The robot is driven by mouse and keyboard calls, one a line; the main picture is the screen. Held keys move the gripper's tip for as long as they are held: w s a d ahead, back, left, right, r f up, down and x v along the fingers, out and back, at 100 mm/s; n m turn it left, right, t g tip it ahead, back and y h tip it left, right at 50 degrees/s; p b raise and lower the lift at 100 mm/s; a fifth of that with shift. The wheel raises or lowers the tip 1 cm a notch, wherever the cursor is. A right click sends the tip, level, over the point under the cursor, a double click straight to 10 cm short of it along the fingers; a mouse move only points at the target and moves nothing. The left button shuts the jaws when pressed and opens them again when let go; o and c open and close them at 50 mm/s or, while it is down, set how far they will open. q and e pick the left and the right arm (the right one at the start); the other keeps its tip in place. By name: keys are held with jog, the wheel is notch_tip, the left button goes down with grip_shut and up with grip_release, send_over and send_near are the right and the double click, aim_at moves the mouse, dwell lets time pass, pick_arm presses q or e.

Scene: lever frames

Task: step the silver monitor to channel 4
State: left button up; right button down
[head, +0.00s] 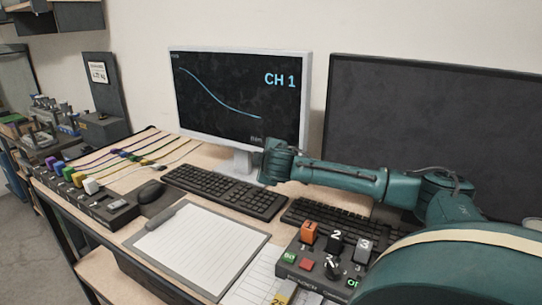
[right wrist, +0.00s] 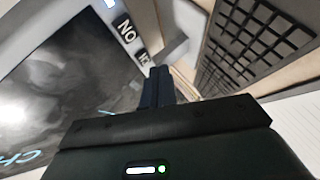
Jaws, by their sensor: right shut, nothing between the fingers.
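The silver monitor (head: 238,98) stands at the back of the desk, and its dark screen shows a blue curve and "CH 1". Its screen also fills the left of the right wrist view (right wrist: 60,90), with "CH" at the lower left. Dark labels (right wrist: 125,28), one reading "NO", show along its edge. My right arm reaches in from the right. My right gripper (right wrist: 157,80) is shut and empty, its tips close to the labelled edge; I cannot tell whether they touch. In the head view its fingers are hidden at the monitor's lower right. My left gripper is not in view.
A black keyboard (head: 225,190) lies before the monitor, with a mouse (head: 151,192) and clipboard (head: 190,245) nearby. A larger dark monitor (head: 420,125) stands at right. A button box (head: 320,262) with numbered switches is at front right. A cable strip (head: 95,208) is at left.

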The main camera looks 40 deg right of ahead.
dwell(0.3)
jog(key=shift+w+d, duration=0.1)
jog(key=shift+d, duration=0.35)
jog(key=shift+w+d+p, duration=0.15)
jog(key=shift+d+p, duration=0.2)
jog(key=shift+p, duration=0.05)
dwell(0.6)
jog(key=shift+a, duration=0.15)
jog(key=shift+s+a, duration=0.25)
jog(key=shift+a, duration=0.35)
jog(key=a+p, duration=0.1)
jog(key=a, duration=0.1)
jog(key=s+a, duration=0.1)
jog(key=a, duration=0.2)
jog(key=shift+s+p, duration=0.2)
jog(key=shift+p, duration=0.15)
